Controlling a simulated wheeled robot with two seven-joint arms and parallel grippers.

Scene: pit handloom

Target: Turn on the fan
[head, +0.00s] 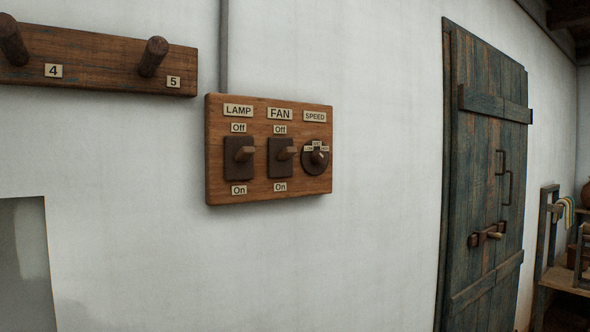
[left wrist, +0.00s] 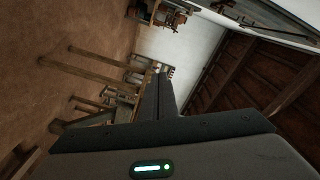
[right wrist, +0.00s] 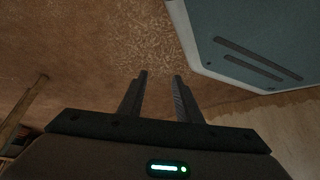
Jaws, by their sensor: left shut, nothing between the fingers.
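The wooden switch board (head: 216,165) is fixed to the white wall in the head view. My right gripper (right wrist: 160,77) is open and empty above the brown floor. Neither gripper shows in the head view, so both are away from the board.
The lamp switch (head: 239,158) is left of the fan switch and the speed knob (head: 316,158) right of it. A peg rail (head: 100,58) hangs at upper left. A wooden door (head: 484,180) stands at right. The wall around the board is clear.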

